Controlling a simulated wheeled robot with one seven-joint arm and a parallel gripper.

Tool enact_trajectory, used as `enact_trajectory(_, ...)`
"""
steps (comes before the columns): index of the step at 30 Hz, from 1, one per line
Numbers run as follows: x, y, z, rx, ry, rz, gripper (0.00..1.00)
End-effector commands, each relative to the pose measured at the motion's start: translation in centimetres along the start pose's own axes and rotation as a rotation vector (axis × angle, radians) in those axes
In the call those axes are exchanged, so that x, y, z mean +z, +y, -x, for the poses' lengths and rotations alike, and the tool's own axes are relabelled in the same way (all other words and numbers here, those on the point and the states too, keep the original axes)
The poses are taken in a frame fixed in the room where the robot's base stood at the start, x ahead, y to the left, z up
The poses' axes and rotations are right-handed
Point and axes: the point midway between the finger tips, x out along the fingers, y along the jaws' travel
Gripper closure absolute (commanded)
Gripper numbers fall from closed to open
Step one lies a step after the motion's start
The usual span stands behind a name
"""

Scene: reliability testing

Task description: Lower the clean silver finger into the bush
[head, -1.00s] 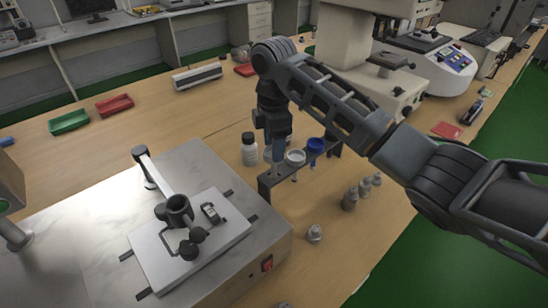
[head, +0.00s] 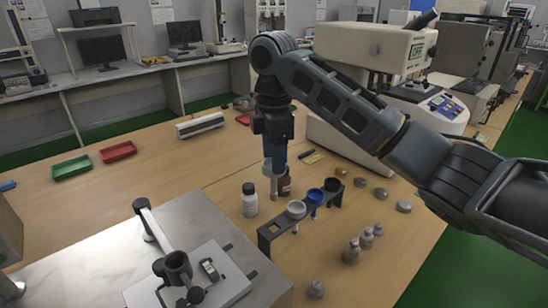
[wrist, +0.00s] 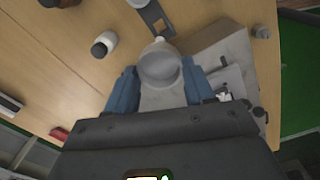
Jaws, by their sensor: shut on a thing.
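The silver finger (head: 268,172), a pale grey piece with a wide round top and a narrower lower end, is held between the blue fingers of my gripper (head: 275,155). In the wrist view its round top (wrist: 160,68) fills the space between the fingers (wrist: 160,92). It hangs in the air above and behind the left part of the black rack (head: 283,229). The bush appears to be the dark ring-shaped holder (head: 176,262) on the fixture at lower left, well apart from my gripper. Its opening faces up.
White, blue and black-topped pieces sit in the rack; its left end looks empty. A white bottle (head: 249,200) and a brown bottle (head: 285,182) stand near the gripper. Several small grey parts stand on the right.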

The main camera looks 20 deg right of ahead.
Motion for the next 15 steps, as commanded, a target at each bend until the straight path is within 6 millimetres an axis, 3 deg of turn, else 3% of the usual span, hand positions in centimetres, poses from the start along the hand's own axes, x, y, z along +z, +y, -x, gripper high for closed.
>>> enact_trajectory(15,0.0,0.0,-1.6,-0.001,0.001,0.001,0.95)
